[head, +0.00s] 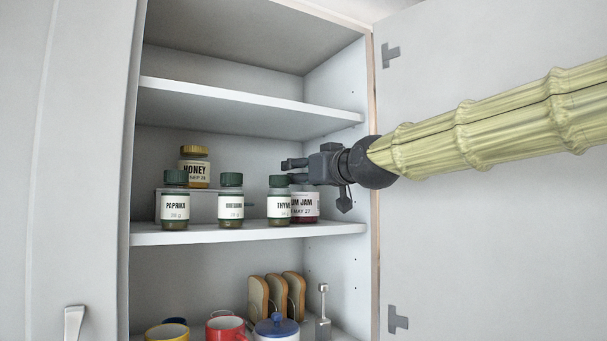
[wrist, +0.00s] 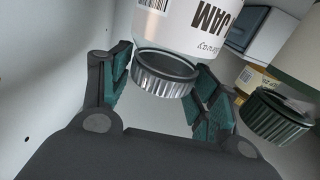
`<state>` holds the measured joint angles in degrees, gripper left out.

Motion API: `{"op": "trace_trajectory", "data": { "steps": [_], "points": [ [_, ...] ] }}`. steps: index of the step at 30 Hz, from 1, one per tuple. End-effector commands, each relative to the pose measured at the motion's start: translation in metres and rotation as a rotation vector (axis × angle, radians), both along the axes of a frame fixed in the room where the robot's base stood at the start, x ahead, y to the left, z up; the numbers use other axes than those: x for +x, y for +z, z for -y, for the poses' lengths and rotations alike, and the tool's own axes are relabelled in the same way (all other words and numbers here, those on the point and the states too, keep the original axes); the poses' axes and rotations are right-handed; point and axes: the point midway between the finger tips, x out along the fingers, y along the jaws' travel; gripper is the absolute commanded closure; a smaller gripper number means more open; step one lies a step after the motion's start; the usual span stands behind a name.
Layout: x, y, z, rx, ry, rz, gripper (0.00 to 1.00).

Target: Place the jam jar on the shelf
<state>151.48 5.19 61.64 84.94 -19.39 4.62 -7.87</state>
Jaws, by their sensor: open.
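The jam jar (head: 306,207), with a white label and dark red contents, stands upright on the middle shelf (head: 250,234) of the open cabinet. The thyme jar (head: 279,201) partly hides it on the left. My gripper (head: 288,171) is at the height of the jam jar's top, with its fingers pointing left. In the wrist view the jam jar (wrist: 195,25) appears inverted, its ribbed grey lid between my two open fingers. A gap shows beside the lid, so the fingers are not closed on it.
A paprika jar (head: 175,203) and another green-lidded jar (head: 231,202) stand along the shelf front. A honey jar (head: 195,167) sits higher behind them. The upper shelf (head: 250,108) is empty. Mugs (head: 225,329) and a toast rack (head: 277,295) are below. The open door (head: 480,250) is at right.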

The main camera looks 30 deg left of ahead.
Motion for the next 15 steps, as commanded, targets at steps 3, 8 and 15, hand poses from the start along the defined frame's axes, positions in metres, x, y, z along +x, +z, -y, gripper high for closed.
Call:
{"op": "trace_trajectory", "data": {
  "steps": [3, 8, 15],
  "points": [
    [-0.008, -0.004, 0.014, 0.001, 0.0, 0.001, 0.39],
    [-0.022, -0.004, 0.04, 0.002, -0.001, 0.0, 0.39],
    [-0.044, -0.003, 0.075, 0.002, 0.0, 0.001, 0.39]
  ]
}}
